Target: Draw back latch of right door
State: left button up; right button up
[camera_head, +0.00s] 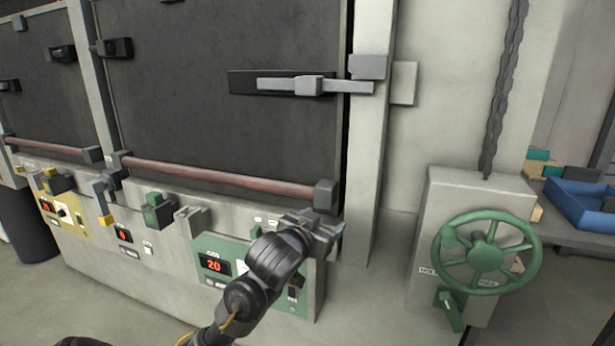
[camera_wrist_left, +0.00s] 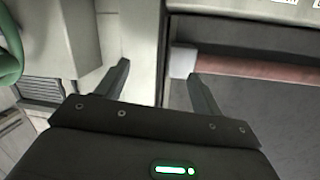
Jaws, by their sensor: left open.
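The right door (camera_head: 220,120) is a large dark panel, closed against a pale post. Its latch (camera_head: 275,85) is a light grey horizontal bar with a small block handle (camera_head: 309,86), on a dark plate near the door's upper right. The bar's right end reaches across the post just below a grey block (camera_head: 367,66). My left gripper (camera_head: 322,228) is well below the latch, by the post's lower part and the bottom right corner of the door. In the left wrist view its two fingers (camera_wrist_left: 160,88) are spread, with nothing seen between them. The latch is not seen there. My right gripper is not in view.
A green handwheel (camera_head: 487,252) on a pale box stands to the right, under a hanging chain (camera_head: 503,90). A blue tray (camera_head: 580,205) lies farther right.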

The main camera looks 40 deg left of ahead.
pick_arm(q)
jog(key=a+r+n+t+y, duration=0.2)
jog(key=a+r+t, duration=0.1)
jog(key=r, duration=1.2)
jog(key=n+t+y, duration=0.1)
jog(key=t+y, duration=0.1)
jog(key=t, duration=0.1)
send_near(305, 80)
jog(key=p+x, duration=0.2)
jog(key=x, duration=0.8)
jog(key=shift+p, duration=0.4)
jog(key=shift+x, duration=0.8)
jog(key=shift+f, duration=0.15)
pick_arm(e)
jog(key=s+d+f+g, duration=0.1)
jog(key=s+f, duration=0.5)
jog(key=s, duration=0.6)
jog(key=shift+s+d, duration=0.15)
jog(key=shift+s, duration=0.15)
